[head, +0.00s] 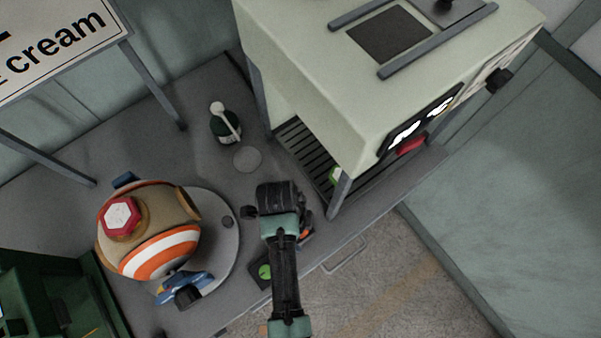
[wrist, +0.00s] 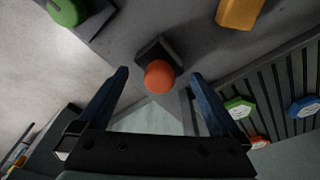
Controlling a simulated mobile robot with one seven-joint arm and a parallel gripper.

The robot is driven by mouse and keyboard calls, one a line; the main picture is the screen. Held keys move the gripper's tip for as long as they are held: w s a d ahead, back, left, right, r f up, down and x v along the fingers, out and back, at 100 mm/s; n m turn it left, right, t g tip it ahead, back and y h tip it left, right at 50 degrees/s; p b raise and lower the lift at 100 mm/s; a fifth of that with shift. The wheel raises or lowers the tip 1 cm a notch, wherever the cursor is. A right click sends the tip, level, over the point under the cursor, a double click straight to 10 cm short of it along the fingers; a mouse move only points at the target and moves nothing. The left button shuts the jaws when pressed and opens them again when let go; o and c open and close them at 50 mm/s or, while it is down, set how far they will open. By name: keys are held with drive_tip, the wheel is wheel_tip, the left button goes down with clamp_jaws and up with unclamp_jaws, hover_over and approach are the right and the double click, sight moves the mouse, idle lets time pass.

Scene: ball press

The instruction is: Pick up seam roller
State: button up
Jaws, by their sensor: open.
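A small tool with a rounded orange-red end (wrist: 158,76) and a dark squarish part behind it shows in the wrist view; I take it for the seam roller, but its shape is not clear. My gripper (wrist: 160,78) is open and empty, with one finger on each side of the orange end in that picture. I cannot tell how far above it the fingertips are. In the head view an orange bit (head: 305,234) peeks out at the right of my wrist, and my arm hides the rest. My fingers are hidden there too.
A pale green press (head: 330,90) stands right of my gripper, with a slatted tray under it. A striped ball (head: 155,235) sits on a round grey plate (head: 226,255) at left. A dark green bottle (head: 224,126) stands behind. A green button box (head: 263,271) is near the front edge.

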sight(303, 231)
drive_tip(key=shift+d+f, duration=0.2)
drive_tip(key=shift+f, duration=0.8)
drive_tip(key=shift+d+f, duration=0.2)
drive_tip(key=shift+f, duration=0.75)
drive_tip(key=shift+s, duration=0.1)
drive_tip(key=c, duration=1.3)
drive_tip(key=shift+o, duration=0.2)
drive_tip(key=shift+r, duration=0.15)
wheel_tip(303, 231, up, 10)
drive_tip(key=shift+f, duration=0.1)
